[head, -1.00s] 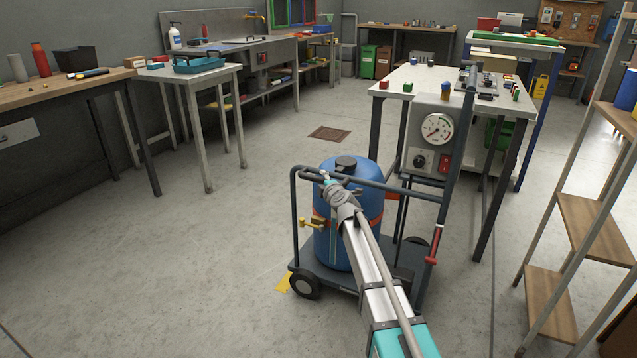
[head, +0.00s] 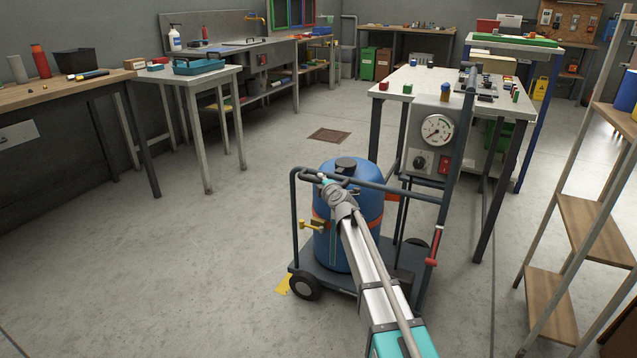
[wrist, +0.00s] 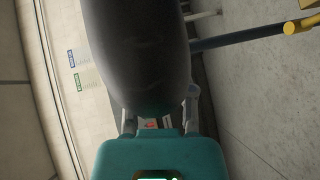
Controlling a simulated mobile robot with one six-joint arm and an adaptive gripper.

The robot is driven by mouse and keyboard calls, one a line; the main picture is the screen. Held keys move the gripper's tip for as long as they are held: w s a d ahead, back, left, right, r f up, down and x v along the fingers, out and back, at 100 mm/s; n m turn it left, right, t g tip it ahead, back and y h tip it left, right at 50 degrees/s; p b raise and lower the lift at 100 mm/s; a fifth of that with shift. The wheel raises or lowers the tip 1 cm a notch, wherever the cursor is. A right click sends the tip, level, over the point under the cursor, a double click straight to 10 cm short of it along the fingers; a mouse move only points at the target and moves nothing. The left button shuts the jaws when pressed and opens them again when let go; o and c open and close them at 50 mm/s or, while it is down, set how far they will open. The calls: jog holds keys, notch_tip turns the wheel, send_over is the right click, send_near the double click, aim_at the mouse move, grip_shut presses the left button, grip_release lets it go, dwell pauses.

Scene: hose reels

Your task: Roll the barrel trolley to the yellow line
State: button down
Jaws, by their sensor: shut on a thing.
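The barrel trolley (head: 332,279) stands on the concrete floor in the head view. It has a dark tube frame, black wheels and a blue barrel (head: 331,247) with an orange strap. My gripper (head: 328,182) is at the trolley's top bar, near its left end. In the wrist view my gripper (wrist: 160,112) is shut on the dark bar (wrist: 140,50), which fills the middle of the picture.
A white-topped table (head: 425,77) with small blocks stands close behind the trolley. A gauge panel (head: 433,140) is in front of its edge. A wooden shelf (head: 590,225) stands at the right. Workbenches line the left wall. The floor left of the trolley is clear.

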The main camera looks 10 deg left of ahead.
jog(key=shift+a, duration=0.1)
jog(key=shift+w+a, duration=0.2)
jog(key=shift+a, duration=0.3)
jog(key=shift+w+a, duration=0.2)
jog(key=shift+a, duration=0.25)
jog(key=shift+s+d, duration=0.1)
jog(key=shift+d, duration=0.05)
jog(key=shift+c, duration=2.2)
grip_release()
jog(key=shift+s, duration=0.1)
